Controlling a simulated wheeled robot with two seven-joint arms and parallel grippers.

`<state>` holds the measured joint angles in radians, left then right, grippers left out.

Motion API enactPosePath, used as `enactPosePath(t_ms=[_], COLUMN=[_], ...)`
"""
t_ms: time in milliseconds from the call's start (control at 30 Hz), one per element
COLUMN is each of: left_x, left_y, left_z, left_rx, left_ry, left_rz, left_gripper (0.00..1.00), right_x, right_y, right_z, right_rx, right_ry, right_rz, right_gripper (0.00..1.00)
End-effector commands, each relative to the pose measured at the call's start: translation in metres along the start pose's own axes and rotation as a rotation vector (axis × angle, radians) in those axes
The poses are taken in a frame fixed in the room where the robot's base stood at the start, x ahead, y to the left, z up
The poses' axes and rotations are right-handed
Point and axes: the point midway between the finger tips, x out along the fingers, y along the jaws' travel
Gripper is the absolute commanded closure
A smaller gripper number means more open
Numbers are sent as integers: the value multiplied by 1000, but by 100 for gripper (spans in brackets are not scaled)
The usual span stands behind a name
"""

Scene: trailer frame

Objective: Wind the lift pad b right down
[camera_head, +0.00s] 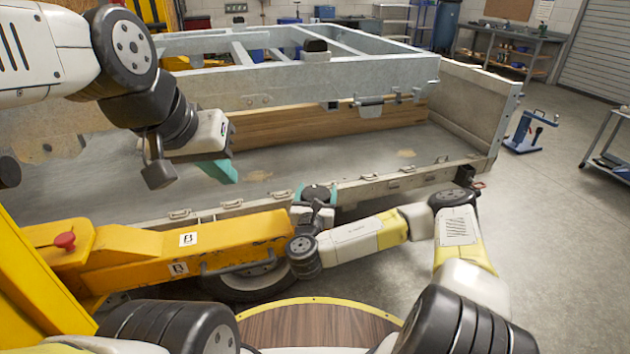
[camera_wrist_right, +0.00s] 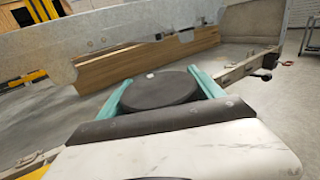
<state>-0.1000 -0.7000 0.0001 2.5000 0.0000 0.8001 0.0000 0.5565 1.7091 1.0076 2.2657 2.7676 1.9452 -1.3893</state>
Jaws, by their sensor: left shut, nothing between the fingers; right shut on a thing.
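Lift pad b is a dark round disc (camera_wrist_right: 160,90), which also shows in the head view (camera_head: 317,191) at the right end of the yellow lift arm (camera_head: 135,247) marked B. My right gripper (camera_head: 316,197) is shut on the pad, one teal finger on each side of its rim, as the right wrist view shows. The pad's screw or stem below is hidden by my gripper and wrist. My left gripper (camera_head: 222,171) is shut and empty, raised at the upper left, well away from the pad.
The grey trailer frame (camera_head: 300,85) lies beyond, with a dropped side panel (camera_head: 395,186) close behind the pad. Open floor (camera_head: 560,240) lies to the right, with a blue stand (camera_head: 525,130).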

Motion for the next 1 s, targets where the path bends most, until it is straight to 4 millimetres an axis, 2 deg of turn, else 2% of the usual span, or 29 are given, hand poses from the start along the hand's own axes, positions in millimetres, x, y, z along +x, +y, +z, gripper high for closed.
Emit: enactPosePath(t_ms=[400, 1000], left_x=[0, 0], left_y=[0, 0], left_z=[0, 0], left_rx=[0, 0], left_ry=[0, 0], left_rz=[0, 0], left_gripper=[100, 100], right_x=[0, 1], right_y=[-5, -6], right_z=[3, 6], right_rx=[8, 7], right_ry=[-6, -13], right_rz=[-173, -210], right_gripper=[64, 64])
